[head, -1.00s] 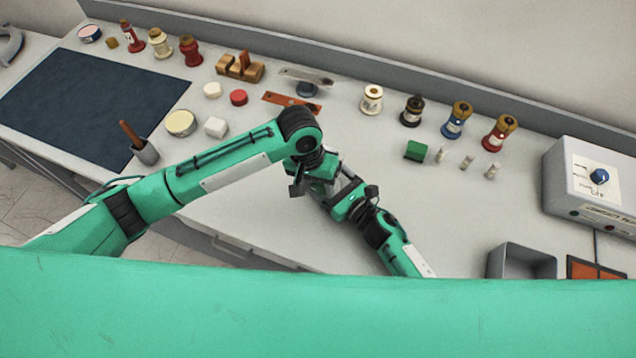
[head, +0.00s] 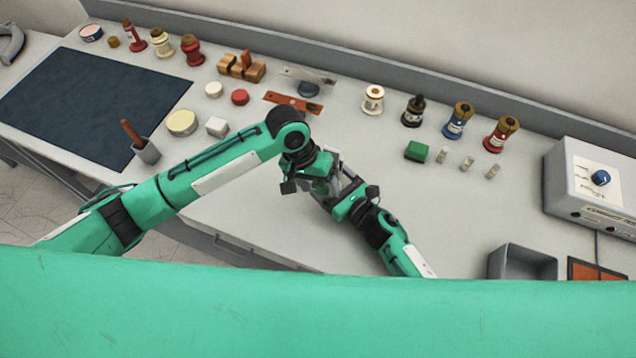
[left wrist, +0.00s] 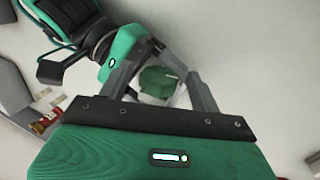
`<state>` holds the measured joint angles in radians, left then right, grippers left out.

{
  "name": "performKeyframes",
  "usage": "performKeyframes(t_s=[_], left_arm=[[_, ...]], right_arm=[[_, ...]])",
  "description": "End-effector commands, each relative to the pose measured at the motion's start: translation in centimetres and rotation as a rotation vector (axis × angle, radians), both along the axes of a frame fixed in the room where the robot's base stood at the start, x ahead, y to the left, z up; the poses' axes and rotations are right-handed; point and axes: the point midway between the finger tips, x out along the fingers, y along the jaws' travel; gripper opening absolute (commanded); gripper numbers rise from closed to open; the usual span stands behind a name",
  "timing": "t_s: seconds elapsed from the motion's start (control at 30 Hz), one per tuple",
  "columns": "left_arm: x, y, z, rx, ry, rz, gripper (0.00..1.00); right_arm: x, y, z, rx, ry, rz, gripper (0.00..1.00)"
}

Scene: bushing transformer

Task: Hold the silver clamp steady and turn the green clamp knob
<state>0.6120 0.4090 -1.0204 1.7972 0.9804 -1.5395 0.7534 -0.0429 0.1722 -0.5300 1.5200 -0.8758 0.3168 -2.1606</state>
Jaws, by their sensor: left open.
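A green knob (left wrist: 157,82), taken as the green clamp knob, shows in the left wrist view between the two fingers of my left gripper (left wrist: 165,66). This gripper is open, with gaps visible beside the knob. Pale, shiny clamp parts show around the knob, but their shape is mostly hidden. In the head view my left gripper (head: 322,187) meets my right gripper (head: 347,194) above the front middle of the table. A small silver-grey piece (head: 334,157) shows just behind them. The right gripper's fingers are largely hidden, so its grip on the clamp cannot be made out.
The grey table (head: 250,195) is clear around the grippers. Behind stand spools (head: 373,99), a green block (head: 416,151) and small pale pegs (head: 467,163). A control box (head: 590,190) and a grey bin (head: 523,262) are at right. A dark mat (head: 85,105) lies at left.

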Motion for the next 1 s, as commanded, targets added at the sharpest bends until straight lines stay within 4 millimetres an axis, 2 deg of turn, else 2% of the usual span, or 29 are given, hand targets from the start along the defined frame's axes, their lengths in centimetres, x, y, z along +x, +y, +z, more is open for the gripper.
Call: performKeyframes(t_s=[0.17, 0.27, 0.5, 0.7, 0.83, 1.0], left_arm=[[0.1, 0.2, 0.6, -0.002, -0.001, 0.001, 0.64], [0.3, 0.6, 1.9, -0.002, -0.003, 0.001, 0.64], [0.9, 2.2, 6.8, -0.001, -0.004, 0.002, 0.64], [1.1, 3.2, 10.0, -0.002, -0.003, 0.000, 0.64], [1.2, 3.6, 11.0, 0.000, -0.001, 0.000, 0.64], [1.2, 3.7, 11.4, 0.000, 0.000, 0.000, 0.64]], right_arm=[[0.0, 0.0, 0.0, -0.001, -0.001, -0.001, 0.40], [0.0, 0.0, 0.0, -0.001, -0.001, -0.001, 0.40], [0.0, 0.0, 0.0, -0.001, -0.001, -0.001, 0.40], [0.0, 0.0, 0.0, -0.001, -0.001, 0.000, 0.40], [0.0, 0.0, 0.0, -0.001, -0.001, 0.000, 0.40], [0.0, 0.0, 0.0, -0.001, -0.001, 0.000, 0.40]])
